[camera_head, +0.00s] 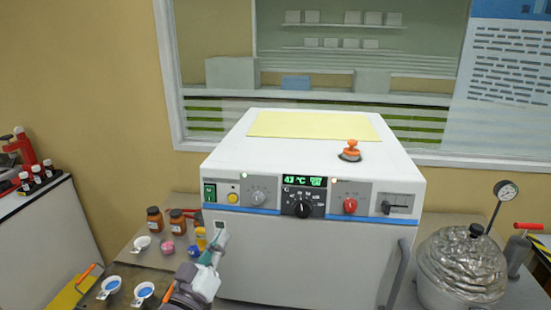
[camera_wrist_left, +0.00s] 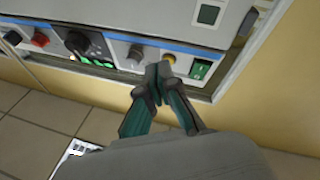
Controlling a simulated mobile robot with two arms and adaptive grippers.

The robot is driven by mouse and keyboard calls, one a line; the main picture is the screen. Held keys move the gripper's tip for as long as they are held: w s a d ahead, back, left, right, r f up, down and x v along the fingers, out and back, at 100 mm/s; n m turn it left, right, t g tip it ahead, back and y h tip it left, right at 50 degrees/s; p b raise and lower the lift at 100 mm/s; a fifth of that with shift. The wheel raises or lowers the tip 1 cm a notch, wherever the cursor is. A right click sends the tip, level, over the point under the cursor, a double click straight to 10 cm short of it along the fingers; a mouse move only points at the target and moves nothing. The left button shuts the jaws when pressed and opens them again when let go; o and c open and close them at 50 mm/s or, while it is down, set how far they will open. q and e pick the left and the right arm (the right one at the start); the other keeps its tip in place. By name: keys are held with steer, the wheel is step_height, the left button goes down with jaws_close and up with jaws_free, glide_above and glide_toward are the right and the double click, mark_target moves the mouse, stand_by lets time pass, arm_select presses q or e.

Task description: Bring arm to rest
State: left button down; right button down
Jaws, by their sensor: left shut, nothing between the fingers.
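My left gripper (camera_head: 218,238) is in front of the left part of the white oven's front face in the head view. Its fingers are shut and empty. In the left wrist view the closed fingertips (camera_wrist_left: 160,72) point at the control panel, just below the yellow button (camera_wrist_left: 170,58) and beside the green switch (camera_wrist_left: 201,68). I cannot tell whether they touch the panel. The white oven (camera_head: 300,255) has a lit display (camera_head: 303,181) reading about 43 °C. My right gripper is not in view.
Brown bottles (camera_head: 155,219) and small white cups (camera_head: 144,291) stand on the bench left of the oven. A foil-covered vessel (camera_head: 462,262) with a gauge (camera_head: 506,190) stands to the right.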

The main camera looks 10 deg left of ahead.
arm_select(q)
steer(key=s+f+g+y, duration=0.3)
steer(key=s+f+g, duration=0.25)
steer(key=f, duration=0.55)
steer(key=s+a+f+m+g+y, duration=0.15)
steer(key=s+f+g, duration=0.5)
steer(key=s, duration=0.65)
steer(key=s+a+f+m+g+y, duration=0.15)
steer(key=s+f+g, duration=0.45)
steer(key=s, duration=0.6)
step_height(320, 180, down, 28)
steer(key=h+b, duration=0.1)
steer(key=b, duration=0.1)
steer(key=s+a+f+m+g+b, duration=0.1)
steer(key=s+a+f+b, duration=0.1)
steer(key=s+f, duration=1.5)
step_height(320, 180, down, 2)
steer(key=shift+s+a+f+g, duration=0.15)
steer(key=shift+s+a+g, duration=0.2)
steer(key=shift+a, duration=0.1)
